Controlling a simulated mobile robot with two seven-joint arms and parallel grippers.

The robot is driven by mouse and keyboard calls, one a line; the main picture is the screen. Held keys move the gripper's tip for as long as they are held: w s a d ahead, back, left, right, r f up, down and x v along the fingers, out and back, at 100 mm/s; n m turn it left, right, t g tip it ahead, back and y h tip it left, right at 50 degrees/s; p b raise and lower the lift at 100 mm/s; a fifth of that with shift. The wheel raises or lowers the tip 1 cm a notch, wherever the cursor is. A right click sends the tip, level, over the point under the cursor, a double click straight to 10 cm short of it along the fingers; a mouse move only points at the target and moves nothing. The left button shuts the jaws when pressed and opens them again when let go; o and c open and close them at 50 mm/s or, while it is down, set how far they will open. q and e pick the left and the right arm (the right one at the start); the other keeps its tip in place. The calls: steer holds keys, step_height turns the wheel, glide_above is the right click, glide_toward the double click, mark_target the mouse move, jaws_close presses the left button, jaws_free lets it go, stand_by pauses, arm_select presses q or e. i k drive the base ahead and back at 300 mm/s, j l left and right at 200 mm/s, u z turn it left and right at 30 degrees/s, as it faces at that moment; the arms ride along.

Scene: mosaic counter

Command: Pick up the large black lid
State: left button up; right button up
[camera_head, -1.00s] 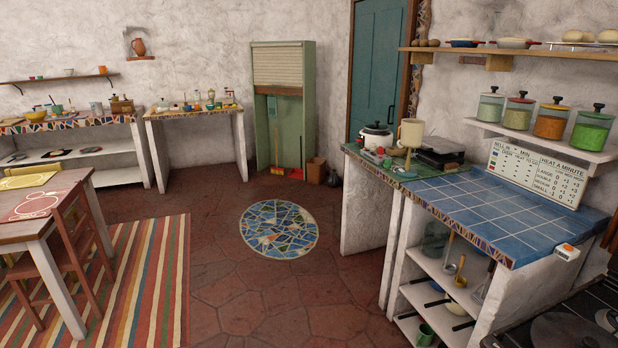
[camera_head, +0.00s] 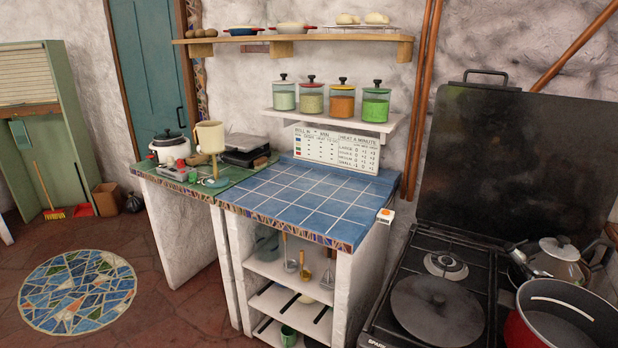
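A large flat round black disc (camera_head: 437,310) lies on the front burner of the stove at the lower right; I cannot tell whether it is a lid or a griddle. The stove's own large black rectangular cover (camera_head: 515,155) stands upright behind the burners, leaning near the wall, with a handle on its top edge. Neither of my grippers shows in this view.
A red pot (camera_head: 515,335) stands at the stove's front right, with a lidded metal pot (camera_head: 558,262) behind it. The blue tiled counter (camera_head: 310,200) left of the stove is mostly clear. Open floor (camera_head: 150,285) lies to the left, around a round mosaic (camera_head: 78,290).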

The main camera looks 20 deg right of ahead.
mark_target(438, 311)
steer(key=i+z, duration=0.15)
steer(key=z, duration=0.25)
steer(key=i+z, duration=0.2)
steer(key=z, duration=0.25)
steer(key=i+j+z, duration=0.1)
steer(key=z, duration=0.3)
